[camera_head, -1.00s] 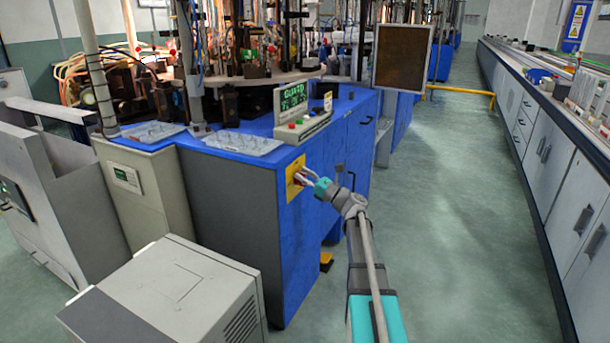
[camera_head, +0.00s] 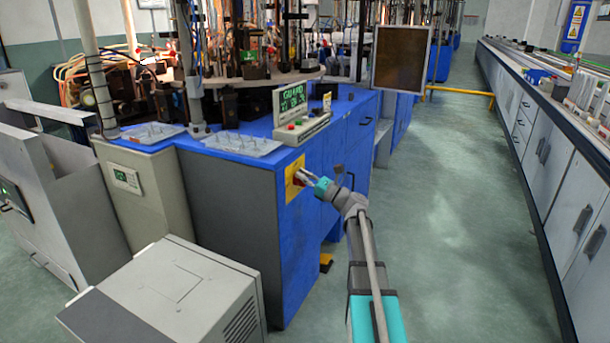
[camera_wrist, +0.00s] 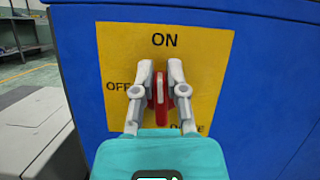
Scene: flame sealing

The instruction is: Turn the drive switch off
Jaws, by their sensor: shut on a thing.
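The drive switch is a red rotary handle (camera_wrist: 160,98) on a yellow plate (camera_wrist: 215,45), with ON printed above it and OFF to its left. In the wrist view the handle stands upright, in line with ON. The plate also shows in the head view (camera_head: 292,192), on the front of the blue machine cabinet. My gripper (camera_wrist: 159,75) has its two fingers closed around the handle, one on each side. In the head view my gripper (camera_head: 302,177) reaches the plate from the right. The lettering at the lower right of the plate is partly hidden by the gripper.
A control box (camera_head: 303,128) with a green-lettered display (camera_head: 291,99) sits on the blue cabinet (camera_head: 235,225) above the switch. A grey cabinet (camera_head: 170,295) stands at the lower left. The floor (camera_head: 450,200) to the right is clear up to the long bench (camera_head: 560,180).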

